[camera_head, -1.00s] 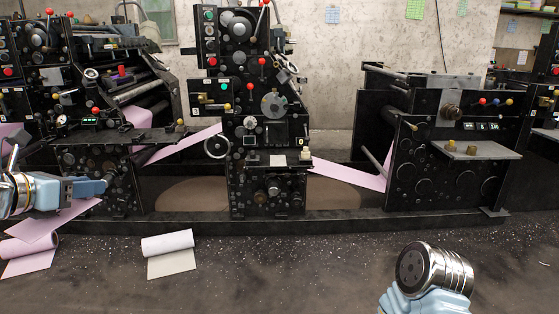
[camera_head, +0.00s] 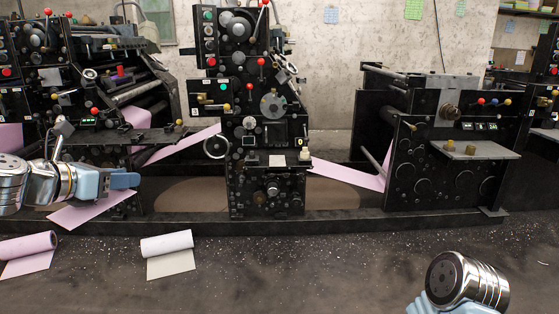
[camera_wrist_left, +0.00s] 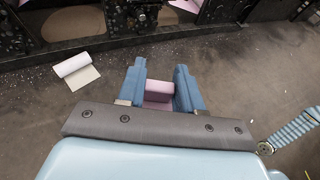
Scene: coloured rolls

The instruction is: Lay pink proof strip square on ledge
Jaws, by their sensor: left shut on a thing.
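The pink proof strip (camera_head: 92,209) hangs from my left gripper (camera_head: 128,180) in the head view, slanting down to the left in front of the left press. In the left wrist view, the blue fingers (camera_wrist_left: 160,92) stand either side of a pink piece (camera_wrist_left: 158,88) and are shut on it. A dark ledge (camera_head: 105,141) juts from the left press, above and behind the gripper. A grey ledge (camera_head: 468,151) juts from the right press, far from the strip. My right wrist shows at the lower right; its fingers are not in view.
A pink roll (camera_head: 28,245) and a white roll (camera_head: 166,243) lie partly unrolled on the floor. Pink web (camera_head: 185,143) runs between the presses. A low dark rail (camera_head: 330,222) crosses before them. The floor at centre is clear.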

